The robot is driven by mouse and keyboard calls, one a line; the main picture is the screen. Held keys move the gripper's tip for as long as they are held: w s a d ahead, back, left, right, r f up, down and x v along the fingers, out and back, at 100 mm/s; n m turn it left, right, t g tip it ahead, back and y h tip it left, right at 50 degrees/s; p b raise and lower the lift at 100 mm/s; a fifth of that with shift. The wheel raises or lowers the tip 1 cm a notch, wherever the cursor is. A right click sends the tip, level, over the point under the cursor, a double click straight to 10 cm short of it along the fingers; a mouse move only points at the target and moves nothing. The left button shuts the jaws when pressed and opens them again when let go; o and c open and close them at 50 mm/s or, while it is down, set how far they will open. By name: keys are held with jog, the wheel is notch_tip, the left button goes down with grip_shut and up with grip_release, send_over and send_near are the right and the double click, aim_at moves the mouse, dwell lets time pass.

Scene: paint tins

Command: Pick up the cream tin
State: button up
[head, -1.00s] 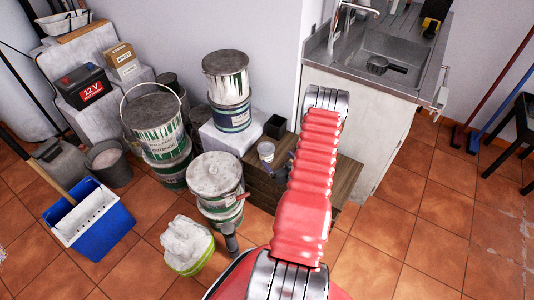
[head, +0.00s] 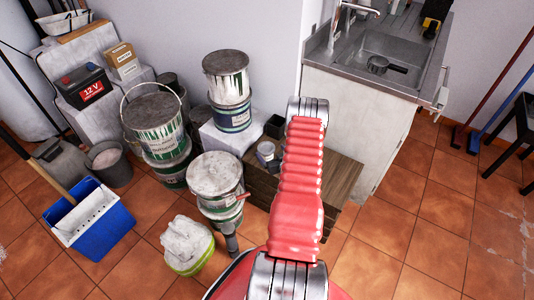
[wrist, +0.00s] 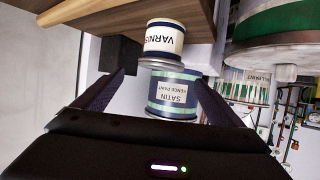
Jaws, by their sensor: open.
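My gripper (wrist: 160,80) is open in the wrist view, its dark fingers spread to left and right. That view is upside down. The cream tin (wrist: 164,40), with dark blue bands and a label starting "VARNIS", is beyond the fingertips beside a wooden edge. A blue-grey tin (wrist: 173,92) labelled "SATIN FENCE PAINT" appears stacked on it, between the fingers; I cannot tell whether they touch it. My gripper is hidden there behind the arm.
Large tins stand stacked to the left (head: 215,175), with another stack (head: 230,90) against the wall. A small black box (head: 275,126) is behind the small tin. The sink unit (head: 365,120) is to the right. The tiled floor is open at front right.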

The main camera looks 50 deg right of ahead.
aim_at(267, 149)
jog(key=shift+w+d+f, duration=0.1)
jog(key=shift+w, duration=0.1)
jog(key=shift+f+x, duration=0.2)
jog(key=shift+x, duration=0.8)
jog(key=shift+f+x, duration=0.2)
jog(key=shift+x, duration=0.75)
jog(key=shift+w+d+f, duration=0.2)
jog(key=shift+w+f, duration=0.05)
jog(key=shift+w, duration=0.1)
jog(key=shift+c, duration=0.2)
jog(key=shift+r, duration=0.1)
jog(key=c, duration=1.5)
jog(key=shift+c, duration=0.2)
notch_tip(267, 149, up, 10)
